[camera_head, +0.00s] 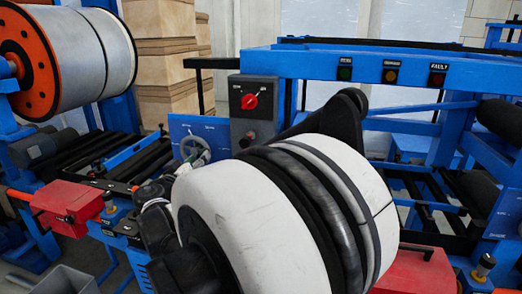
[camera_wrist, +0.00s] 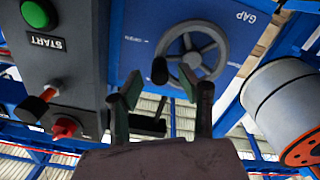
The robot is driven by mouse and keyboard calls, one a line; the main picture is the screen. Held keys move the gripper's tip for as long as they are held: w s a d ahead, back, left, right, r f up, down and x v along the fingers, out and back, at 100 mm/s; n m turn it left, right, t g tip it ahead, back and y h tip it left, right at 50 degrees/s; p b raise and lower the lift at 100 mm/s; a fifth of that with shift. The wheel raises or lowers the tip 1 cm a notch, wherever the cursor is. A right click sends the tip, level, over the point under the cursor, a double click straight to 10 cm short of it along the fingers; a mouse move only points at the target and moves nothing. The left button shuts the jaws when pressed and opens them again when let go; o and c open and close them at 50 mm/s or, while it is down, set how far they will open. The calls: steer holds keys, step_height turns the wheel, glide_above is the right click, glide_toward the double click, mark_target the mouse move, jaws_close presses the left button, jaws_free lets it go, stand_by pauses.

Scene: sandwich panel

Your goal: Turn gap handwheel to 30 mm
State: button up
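The grey gap handwheel (camera_wrist: 217,57) is a spoked wheel on a blue panel (camera_wrist: 140,17) marked GAP in the wrist view. A dark knob-like grip stands out near its lower left rim. Small white scale marks are on the panel, too small to read. In the head view the handwheel (camera_head: 205,150) is left of centre, partly hidden behind my arm. My gripper (camera_wrist: 166,98) has its two fingers apart, with nothing held between them.
A grey control box (camera_wrist: 60,80) with a green START button (camera_wrist: 39,14) and red controls stands close left of the fingers. In the head view, its red rotary switch (camera_head: 249,101) shows.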

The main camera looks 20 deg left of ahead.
mark_target(194, 153)
steer(key=shift+w+a, duration=0.2)
steer(key=shift+w, duration=0.75)
steer(key=shift+w+a, duration=0.15)
steer(key=shift+w, duration=0.8)
steer(key=shift+c, duration=0.2)
jaws_close()
